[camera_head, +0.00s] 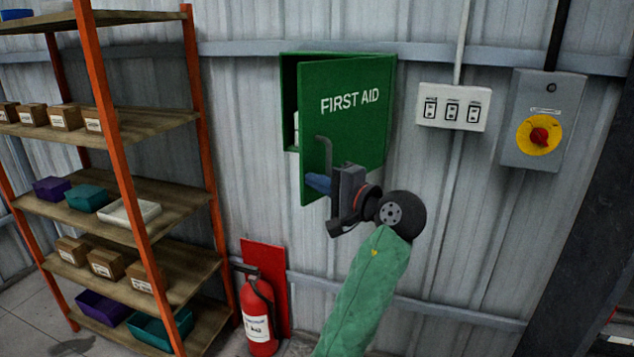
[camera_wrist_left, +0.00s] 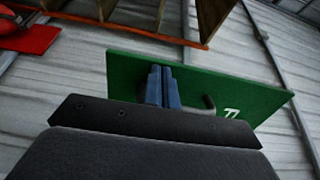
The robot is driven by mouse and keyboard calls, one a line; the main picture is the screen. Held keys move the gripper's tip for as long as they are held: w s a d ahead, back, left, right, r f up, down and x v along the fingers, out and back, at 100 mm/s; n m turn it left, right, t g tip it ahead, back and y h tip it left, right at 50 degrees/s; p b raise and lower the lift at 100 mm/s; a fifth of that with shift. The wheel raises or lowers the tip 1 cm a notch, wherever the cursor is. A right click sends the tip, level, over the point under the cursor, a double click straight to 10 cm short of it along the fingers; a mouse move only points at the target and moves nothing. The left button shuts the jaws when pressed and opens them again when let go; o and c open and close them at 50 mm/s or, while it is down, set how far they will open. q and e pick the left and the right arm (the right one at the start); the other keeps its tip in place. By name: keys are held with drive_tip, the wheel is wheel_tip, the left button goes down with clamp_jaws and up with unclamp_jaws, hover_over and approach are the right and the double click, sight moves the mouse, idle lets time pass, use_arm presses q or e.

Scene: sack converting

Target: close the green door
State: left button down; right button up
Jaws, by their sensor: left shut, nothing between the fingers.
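The green door (camera_head: 352,108), lettered FIRST AID, belongs to a green wall cabinet (camera_head: 289,75). It stands partly open, its left edge swung out from the cabinet, leaving a dark gap with something white inside. A grey bar handle (camera_head: 326,152) is near the door's lower left edge. My left gripper (camera_head: 318,184) is shut and empty, its blue fingertips at the outer face beside the handle. In the left wrist view, the shut fingers (camera_wrist_left: 163,86) overlap the door (camera_wrist_left: 128,69), with the handle (camera_wrist_left: 209,104) to their right. I cannot tell whether they touch the door. My right gripper is not in view.
An orange-framed shelf rack (camera_head: 108,105) with boxes and bins stands left. A red fire extinguisher (camera_head: 259,318) stands below the cabinet. A white switch box (camera_head: 452,108) and a grey box with a red knob (camera_head: 541,120) are on the wall to the right.

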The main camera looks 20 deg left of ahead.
use_arm(q)
drive_tip(key=shift+a, duration=0.1)
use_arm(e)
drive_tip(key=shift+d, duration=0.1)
